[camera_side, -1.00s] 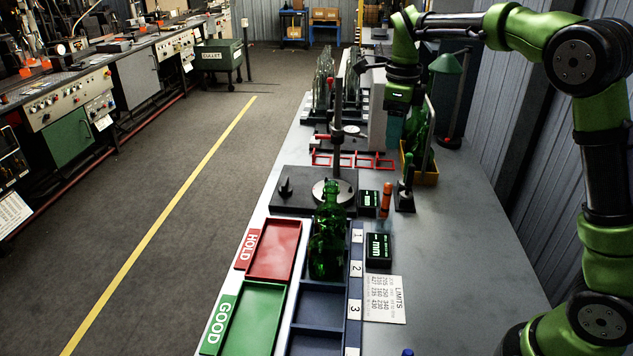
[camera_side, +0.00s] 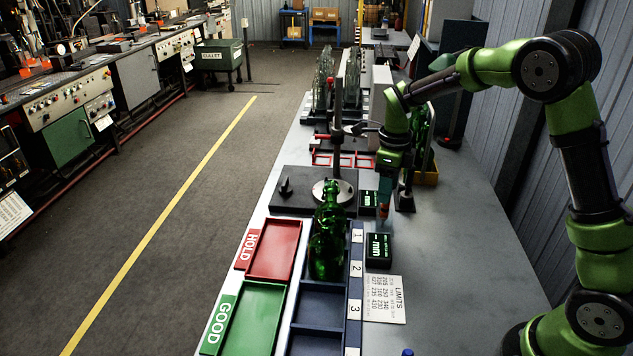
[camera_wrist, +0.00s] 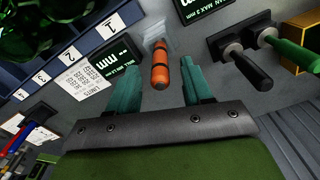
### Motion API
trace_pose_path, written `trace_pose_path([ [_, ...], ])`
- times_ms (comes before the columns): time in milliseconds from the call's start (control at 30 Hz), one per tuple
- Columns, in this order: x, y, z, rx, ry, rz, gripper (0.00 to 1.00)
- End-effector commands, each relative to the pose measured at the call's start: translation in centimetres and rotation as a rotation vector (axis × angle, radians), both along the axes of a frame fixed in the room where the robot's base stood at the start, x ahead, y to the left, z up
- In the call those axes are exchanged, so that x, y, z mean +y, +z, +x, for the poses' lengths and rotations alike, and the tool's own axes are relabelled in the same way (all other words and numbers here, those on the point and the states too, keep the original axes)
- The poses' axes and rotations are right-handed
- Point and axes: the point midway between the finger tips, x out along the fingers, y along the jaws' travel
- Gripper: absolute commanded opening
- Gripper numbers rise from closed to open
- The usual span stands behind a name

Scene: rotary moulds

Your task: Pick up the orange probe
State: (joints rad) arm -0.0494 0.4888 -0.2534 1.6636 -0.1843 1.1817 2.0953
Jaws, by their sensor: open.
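The orange probe (camera_wrist: 160,68) stands on the grey bench and shows between the two teal fingers of my gripper (camera_wrist: 163,82) in the wrist view. The fingers are open, one on each side of the probe, with a gap to each. In the side view my gripper (camera_side: 384,196) points down over the probe (camera_side: 382,214), and its fingers hide much of it. I cannot tell whether the fingertips touch anything.
Small digital displays (camera_side: 378,249) and a limits card (camera_side: 384,299) lie nearby. Green bottles stand in a numbered blue rack (camera_side: 320,304). A red tray (camera_side: 273,250) and green tray (camera_side: 250,320) are left.

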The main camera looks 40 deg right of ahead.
Motion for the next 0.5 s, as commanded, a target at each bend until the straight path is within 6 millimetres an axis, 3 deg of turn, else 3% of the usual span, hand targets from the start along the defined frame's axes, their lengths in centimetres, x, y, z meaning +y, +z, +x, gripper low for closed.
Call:
trace_pose_path([
  [200,0.0,-3.0,0.0,0.002,-0.001,0.0,0.5],
  [500,0.0,-3.3,0.0,0.0,-0.001,0.0,0.47],
])
